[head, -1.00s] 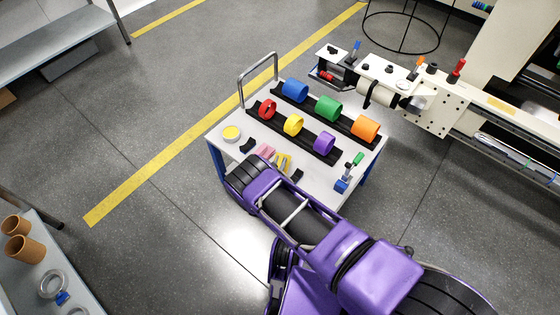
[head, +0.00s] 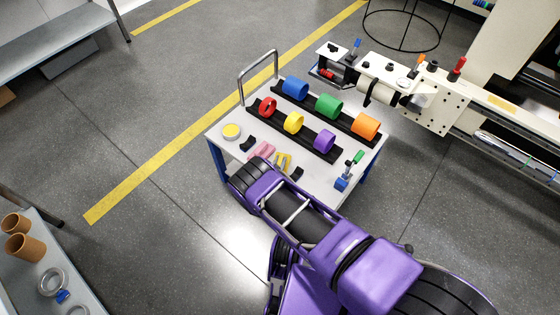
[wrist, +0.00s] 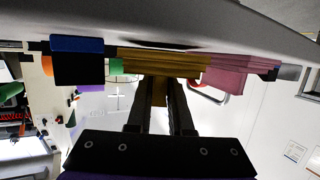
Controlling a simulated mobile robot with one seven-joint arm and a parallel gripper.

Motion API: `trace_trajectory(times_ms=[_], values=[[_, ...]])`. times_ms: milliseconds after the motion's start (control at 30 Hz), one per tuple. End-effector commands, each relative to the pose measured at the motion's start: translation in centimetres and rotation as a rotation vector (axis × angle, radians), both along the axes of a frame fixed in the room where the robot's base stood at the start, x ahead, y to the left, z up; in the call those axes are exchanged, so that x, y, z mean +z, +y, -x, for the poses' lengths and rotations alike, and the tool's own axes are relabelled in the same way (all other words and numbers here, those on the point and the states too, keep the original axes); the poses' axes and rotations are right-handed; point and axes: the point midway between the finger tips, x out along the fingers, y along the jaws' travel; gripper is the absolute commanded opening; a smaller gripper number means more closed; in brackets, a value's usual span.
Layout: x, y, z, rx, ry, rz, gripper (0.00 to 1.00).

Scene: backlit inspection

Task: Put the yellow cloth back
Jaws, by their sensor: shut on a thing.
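The yellow cloth (head: 283,160) shows as a small folded piece at the near edge of the white cart top (head: 222,148), beside the pink cloth (head: 263,151). In the wrist view, which looks upside down, the yellow cloth (wrist: 165,63) lies flat along the cart surface. A narrow yellow part of it sits between the fingers of my gripper (wrist: 160,95), which is shut on it. The pink cloth (wrist: 240,76) is close beside it there. My forearm hides my gripper in the head view. Whether the cloth touches the cart top is unclear.
Two black racks carry coloured rings, including a yellow ring (head: 293,122) and a purple ring (head: 324,141). A round yellow-topped tin (head: 231,131) stands at the left corner. A blue-based clamp with a green handle (head: 343,183) stands at the right. Black end pieces (head: 248,144) flank the cloths.

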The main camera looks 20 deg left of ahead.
Motion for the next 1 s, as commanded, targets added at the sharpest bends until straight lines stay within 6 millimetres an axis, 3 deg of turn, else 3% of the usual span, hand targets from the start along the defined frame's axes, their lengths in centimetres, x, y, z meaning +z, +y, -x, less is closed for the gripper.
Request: trace_trajectory(times_ms=[267, 300, 467, 800, 1000], values=[[-0.6, 0.0, 0.0, 0.0, 0.0, -0.001, 0.0], [-0.5, 0.0, 0.0, 0.0, 0.0, -0.001, 0.26], [-0.5, 0.0, 0.0, 0.0, 0.0, -0.001, 0.54], [-0.4, 0.0, 0.3, 0.0, 0.001, 0.0, 0.54], [0.5, 0.0, 2.9, 0.002, 0.003, 0.002, 0.54]])
